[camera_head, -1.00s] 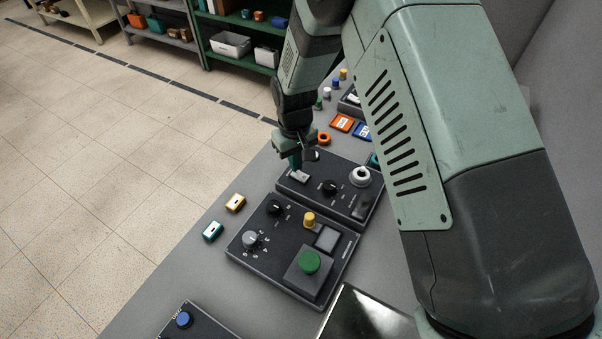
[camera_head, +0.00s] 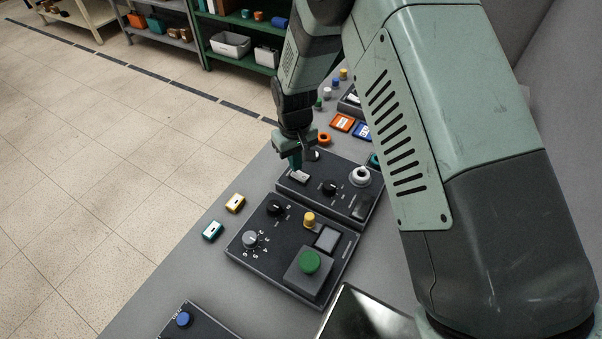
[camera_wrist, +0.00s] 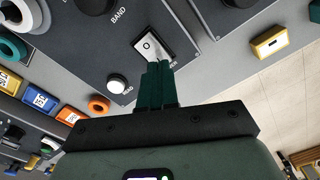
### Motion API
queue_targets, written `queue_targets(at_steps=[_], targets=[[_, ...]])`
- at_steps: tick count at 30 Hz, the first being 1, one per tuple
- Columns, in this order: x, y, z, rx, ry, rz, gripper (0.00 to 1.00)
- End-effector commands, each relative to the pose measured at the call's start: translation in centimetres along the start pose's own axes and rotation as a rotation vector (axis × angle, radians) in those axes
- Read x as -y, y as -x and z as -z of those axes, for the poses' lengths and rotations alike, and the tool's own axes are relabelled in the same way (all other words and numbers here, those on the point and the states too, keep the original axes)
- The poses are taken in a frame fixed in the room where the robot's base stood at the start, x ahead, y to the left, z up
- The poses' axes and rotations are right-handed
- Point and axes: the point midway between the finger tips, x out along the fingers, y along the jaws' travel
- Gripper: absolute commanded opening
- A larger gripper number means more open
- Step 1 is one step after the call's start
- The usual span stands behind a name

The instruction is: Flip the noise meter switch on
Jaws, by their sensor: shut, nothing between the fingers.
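The switch is a white rocker in a dark frame, set in a dark control panel; it shows in the wrist view (camera_wrist: 152,45) with an "O" mark on its visible end, and in the head view (camera_head: 300,177). My gripper (camera_wrist: 157,66) is shut and empty. Its green fingertips are at the near end of the rocker and hide that end. I cannot tell for sure whether they touch it. In the head view my gripper (camera_head: 294,166) points down over the panel's left corner. The small lettering by the switch is too small to read.
The same panel (camera_head: 345,200) bears a black knob (camera_head: 329,188), a white ring-shaped part (camera_head: 360,176) and a white round button (camera_wrist: 117,84). A second panel (camera_head: 248,250) with knobs and a green button (camera_head: 309,262) lies nearer. Small yellow (camera_head: 235,203) and teal (camera_head: 212,230) blocks lie left.

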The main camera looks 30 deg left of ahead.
Motion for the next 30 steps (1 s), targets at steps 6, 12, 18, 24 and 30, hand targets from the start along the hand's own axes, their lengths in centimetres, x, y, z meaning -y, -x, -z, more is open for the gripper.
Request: queue_targets(at_steps=[6,12,18,24,30], targets=[[0.00,0.00,0.00,0.000,0.000,0.000,0.00],[0.00,0.00,0.00,0.000,0.000,0.000,0.00],[0.00,-0.20,0.00,0.000,0.000,0.000,0.00],[0.00,-0.52,0.01,0.000,0.000,0.000,0.00],[0.00,-0.83,0.01,0.000,0.000,0.000,0.00]])
